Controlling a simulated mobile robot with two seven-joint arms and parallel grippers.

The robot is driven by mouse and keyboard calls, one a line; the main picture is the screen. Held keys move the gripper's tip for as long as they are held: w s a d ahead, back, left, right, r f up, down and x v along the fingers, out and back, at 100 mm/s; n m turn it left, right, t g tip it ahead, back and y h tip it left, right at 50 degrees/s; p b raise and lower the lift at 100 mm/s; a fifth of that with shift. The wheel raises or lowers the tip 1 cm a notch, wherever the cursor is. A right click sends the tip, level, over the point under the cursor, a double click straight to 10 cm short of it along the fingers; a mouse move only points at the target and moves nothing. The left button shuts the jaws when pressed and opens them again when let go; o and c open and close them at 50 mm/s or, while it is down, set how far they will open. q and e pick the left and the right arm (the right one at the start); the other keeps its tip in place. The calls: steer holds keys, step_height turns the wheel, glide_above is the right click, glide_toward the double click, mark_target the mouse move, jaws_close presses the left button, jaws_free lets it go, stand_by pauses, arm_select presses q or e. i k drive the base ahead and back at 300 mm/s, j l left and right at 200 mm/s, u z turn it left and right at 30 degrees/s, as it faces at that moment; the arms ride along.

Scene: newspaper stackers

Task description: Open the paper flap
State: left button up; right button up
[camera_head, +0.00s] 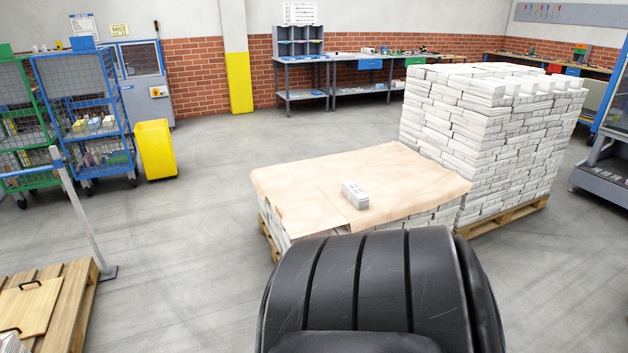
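A sheet of brown paper (410,178) lies over the top of a low stack of newspaper bundles (425,217) on a pallet (268,238). A seam or fold edge runs across its near left part, and the part to the left of it looks like the paper flap (300,210), lying flat. A small white bundle (356,195) rests on the paper at that edge. A black ribbed part of my own body hides the near side of the stack. Neither gripper is in view.
A tall stack of white bundles (480,140) stands on a pallet right behind the low stack. A yellow bin (156,150) and blue mesh cart (85,115) stand at the left. A wooden pallet (65,310) lies near left. The floor (190,250) between is clear.

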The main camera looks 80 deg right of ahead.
mark_target(304, 211)
steer(key=z, duration=1.45)
steer(key=i+l+z, duration=0.1)
steer(key=l+z, duration=0.15)
steer(key=i+l+z, duration=0.15)
steer(key=l+z, duration=0.15)
steer(key=l, duration=0.15)
steer(key=i+l+z, duration=0.25)
steer(key=k+l, duration=0.05)
steer(key=k, duration=0.05)
